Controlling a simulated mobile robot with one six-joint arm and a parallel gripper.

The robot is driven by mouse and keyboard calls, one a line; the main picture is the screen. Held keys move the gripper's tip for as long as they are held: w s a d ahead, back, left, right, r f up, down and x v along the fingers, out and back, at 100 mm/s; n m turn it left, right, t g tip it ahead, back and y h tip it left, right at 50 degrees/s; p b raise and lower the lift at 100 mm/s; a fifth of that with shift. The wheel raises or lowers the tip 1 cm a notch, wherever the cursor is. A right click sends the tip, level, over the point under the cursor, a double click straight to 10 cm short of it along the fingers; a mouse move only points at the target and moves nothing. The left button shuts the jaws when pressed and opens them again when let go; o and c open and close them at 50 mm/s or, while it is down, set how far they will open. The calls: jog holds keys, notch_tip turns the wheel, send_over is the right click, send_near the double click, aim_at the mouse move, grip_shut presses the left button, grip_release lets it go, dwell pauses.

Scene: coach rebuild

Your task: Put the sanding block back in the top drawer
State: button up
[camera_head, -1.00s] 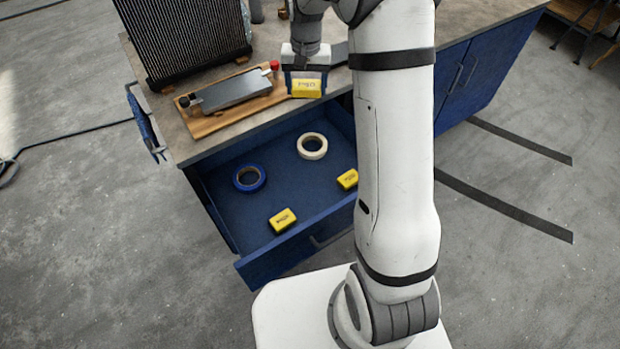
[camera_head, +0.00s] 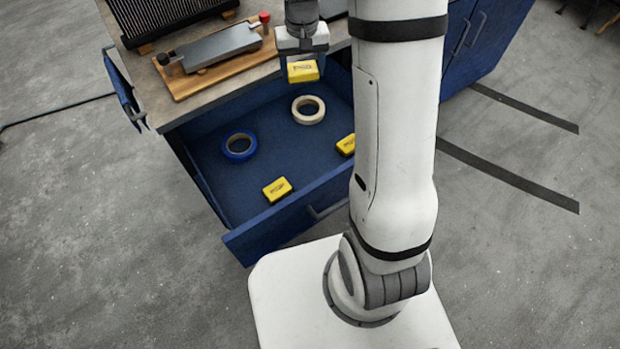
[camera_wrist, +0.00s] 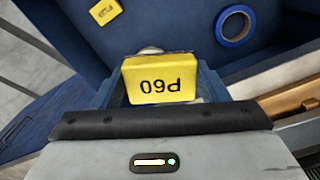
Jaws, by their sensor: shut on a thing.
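My gripper (camera_head: 302,57) is shut on a yellow sanding block (camera_head: 303,71) and holds it above the back part of the open drawer. In the wrist view the held block (camera_wrist: 159,79) sits between the fingers, with "P60" on it upside down. The open blue drawer (camera_head: 235,197) holds two more yellow blocks. One block (camera_head: 277,189) lies near the drawer front, and another (camera_head: 346,144) lies to the right, partly hidden by my arm. A blue tape roll (camera_head: 239,146) and a cream tape roll (camera_head: 308,110) also lie in the drawer.
The worktop (camera_head: 190,108) above the drawer carries a wooden board (camera_head: 212,79) with a grey metal tool (camera_head: 217,47) and a dark finned panel (camera_head: 165,15). Blue cabinet doors (camera_head: 480,35) stand at the right. The drawer floor between the tape rolls and front block is clear.

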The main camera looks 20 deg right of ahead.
aim_at(314, 170)
jog(key=s+f+n+b, duration=0.1)
jog(key=s+f+b, duration=0.2)
jog(key=f, duration=0.6)
jog(key=s+f+n+b, duration=0.2)
jog(key=s+f+b, duration=0.1)
jog(key=f+b, duration=0.5)
jog(key=s+f+n+b, duration=0.1)
jog(key=s+f+b, duration=0.3)
jog(key=f, duration=0.6)
jog(key=shift+s+d+n+b, duration=0.1)
jog(key=shift+n+b, duration=0.2)
jog(key=shift+b, duration=0.4)
jog(key=shift+f, duration=0.1)
jog(key=shift+f, duration=0.2)
jog(key=o, duration=1)
jog(key=shift+r, duration=0.2)
notch_tip(314, 170, up, 12)
jog(key=p, duration=0.2)
jog(key=shift+p, duration=0.3)
